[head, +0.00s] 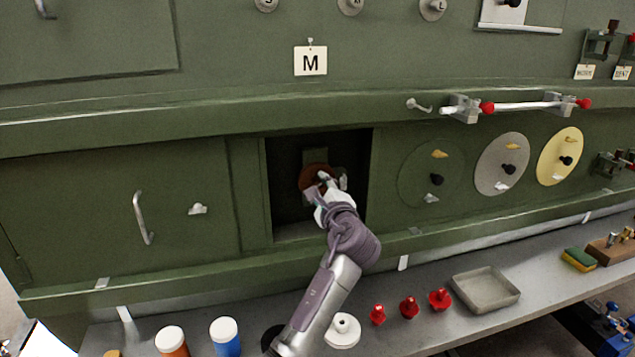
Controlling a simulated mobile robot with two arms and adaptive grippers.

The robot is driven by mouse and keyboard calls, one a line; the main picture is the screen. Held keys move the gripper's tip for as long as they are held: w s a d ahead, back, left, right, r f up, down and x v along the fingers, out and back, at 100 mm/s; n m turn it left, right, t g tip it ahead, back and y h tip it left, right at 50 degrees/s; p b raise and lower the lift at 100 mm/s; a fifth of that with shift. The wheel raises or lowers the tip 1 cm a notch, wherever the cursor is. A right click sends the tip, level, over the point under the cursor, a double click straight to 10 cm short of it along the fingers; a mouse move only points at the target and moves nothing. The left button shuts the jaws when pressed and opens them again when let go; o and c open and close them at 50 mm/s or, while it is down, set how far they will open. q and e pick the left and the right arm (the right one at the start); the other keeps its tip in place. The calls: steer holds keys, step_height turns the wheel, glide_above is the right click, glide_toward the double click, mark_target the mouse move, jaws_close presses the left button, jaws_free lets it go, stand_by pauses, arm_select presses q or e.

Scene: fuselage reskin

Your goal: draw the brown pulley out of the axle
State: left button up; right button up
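The brown pulley (313,178) sits inside the square open recess (285,212) in the green panel, in front of a dull green block. The axle is hidden behind the pulley and my gripper. My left gripper (329,182) reaches into the recess from below and overlaps the right side of the pulley. Its fingertips are at or very near the pulley's rim; whether they are closed on it is too small to tell. My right gripper is out of the head view.
The recess walls stand close around my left gripper. A sign marked M (310,61) hangs above. A rail (515,106) juts out at the upper right. The shelf below holds a grey tray (485,290), several red knobs, a white flanged piece (343,331) and white-lidded jars.

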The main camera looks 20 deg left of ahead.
arm_select(q)
jaws_close()
steer(key=shift+s+d, duration=0.1)
steer(key=shift+s, duration=0.1)
steer(key=shift+s+d+p, duration=0.35)
steer(key=shift+s, duration=0.05)
steer(key=shift+p+v, duration=0.4)
steer(key=shift+v, duration=0.6)
steer(key=shift+s+d, duration=0.25)
steer(key=shift+s, duration=0.1)
steer(key=shift+p+v, duration=0.6)
steer(key=shift+v, duration=0.85)
